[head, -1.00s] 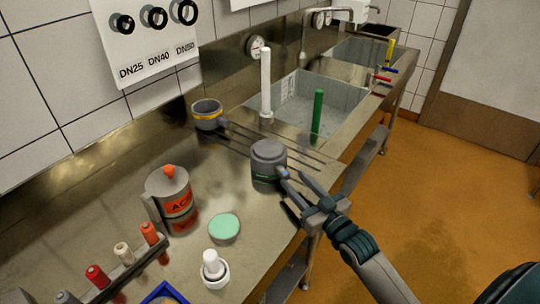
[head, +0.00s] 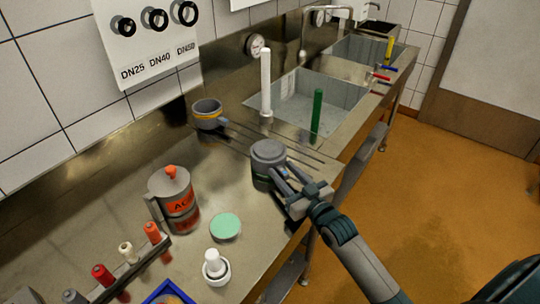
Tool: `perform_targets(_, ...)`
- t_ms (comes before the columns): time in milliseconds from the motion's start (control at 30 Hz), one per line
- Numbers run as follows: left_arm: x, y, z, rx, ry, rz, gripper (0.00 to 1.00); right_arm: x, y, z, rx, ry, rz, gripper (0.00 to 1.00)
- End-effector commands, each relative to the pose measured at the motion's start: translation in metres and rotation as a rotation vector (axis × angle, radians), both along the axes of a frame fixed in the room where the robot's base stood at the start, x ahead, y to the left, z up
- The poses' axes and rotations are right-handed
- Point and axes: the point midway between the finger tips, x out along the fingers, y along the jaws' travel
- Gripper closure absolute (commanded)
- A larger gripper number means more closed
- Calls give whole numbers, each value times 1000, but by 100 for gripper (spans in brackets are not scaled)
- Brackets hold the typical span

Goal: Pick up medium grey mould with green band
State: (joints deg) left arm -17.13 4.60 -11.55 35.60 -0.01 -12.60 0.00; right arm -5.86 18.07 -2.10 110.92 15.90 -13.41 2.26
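The grey mould (head: 268,153) stands upright on the steel worktop, short and round with a lid-like top. Its lower side is partly hidden by my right gripper, and the green band hardly shows now. Its handle points toward the gripper. My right gripper (head: 280,182) is at the mould's near right side, its fingers apart and seemingly on either side of the handle. I cannot tell whether they touch it. My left gripper is not in view.
A green-topped round item (head: 225,226), a grey can with a red label (head: 174,198) and a white brush-like item (head: 214,266) stand nearby. A green rod (head: 316,110) and white rod (head: 266,82) rise by the sink (head: 345,90). Worktop left of the mould is clear.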

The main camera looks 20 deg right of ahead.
Motion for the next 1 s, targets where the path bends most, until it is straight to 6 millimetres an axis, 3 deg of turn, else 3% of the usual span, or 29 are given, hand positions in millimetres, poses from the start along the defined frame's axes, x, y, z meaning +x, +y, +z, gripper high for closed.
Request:
perform_targets(367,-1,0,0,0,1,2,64,0,0,0,0,0,0,63)
perform_targets(500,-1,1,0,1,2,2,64,0,0,0,0,0,0,97)
perform_targets(533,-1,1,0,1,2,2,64,0,0,0,0,0,0,100)
perform_targets(1000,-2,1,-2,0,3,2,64,0,0,5,0,-2,0,100)
